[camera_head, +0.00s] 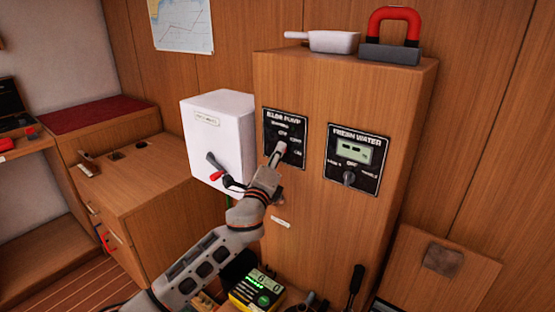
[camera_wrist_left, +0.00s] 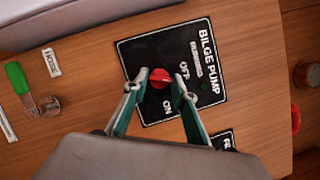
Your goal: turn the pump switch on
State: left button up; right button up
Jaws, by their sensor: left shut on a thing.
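The bilge pump panel (camera_head: 284,135) is a black plate on the front of the wooden cabinet. It also shows in the left wrist view (camera_wrist_left: 211,66), with the words BILGE PUMP, RUNNING, OFF and ON. Its red switch knob (camera_wrist_left: 160,78) sits between the fingertips of my left gripper (camera_wrist_left: 162,77). That gripper (camera_head: 277,152) is shut on the knob, and in the head view it covers it. Which label the knob points at is hard to tell. A small dark green lamp (camera_wrist_left: 203,87) is near RUNNING. My right gripper is not in view.
A fresh water panel (camera_head: 356,160) with a display and knob is to the right. A white box (camera_head: 216,120) with a red-tipped lever stands left of the cabinet. A yellow meter (camera_head: 256,292) is below my arm. A red-handled block (camera_head: 392,45) lies on top.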

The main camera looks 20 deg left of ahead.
pick_arm(q)
jog(key=shift+w+a+f+m+t+h+b, duration=0.15)
jog(key=shift+m+h+b, duration=1.15)
jog(key=shift+m, duration=1.55)
jog(key=shift+s+a+f+m+t+h+b, duration=0.15)
jog(key=shift+m+h+b, duration=1.2)
jog(key=shift+m, duration=1.45)
jog(key=shift+w+a+m+t+h+b, duration=0.15)
jog(key=shift+m+h+b, duration=1.15)
jog(key=shift+m, duration=1.55)
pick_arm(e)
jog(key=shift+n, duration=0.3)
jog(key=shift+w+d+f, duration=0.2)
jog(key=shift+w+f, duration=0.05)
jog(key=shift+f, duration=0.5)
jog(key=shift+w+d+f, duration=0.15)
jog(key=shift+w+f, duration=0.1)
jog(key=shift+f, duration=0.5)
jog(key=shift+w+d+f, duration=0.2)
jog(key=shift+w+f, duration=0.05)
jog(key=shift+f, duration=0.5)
pick_arm(q)
jog(key=shift+d, duration=0.1)
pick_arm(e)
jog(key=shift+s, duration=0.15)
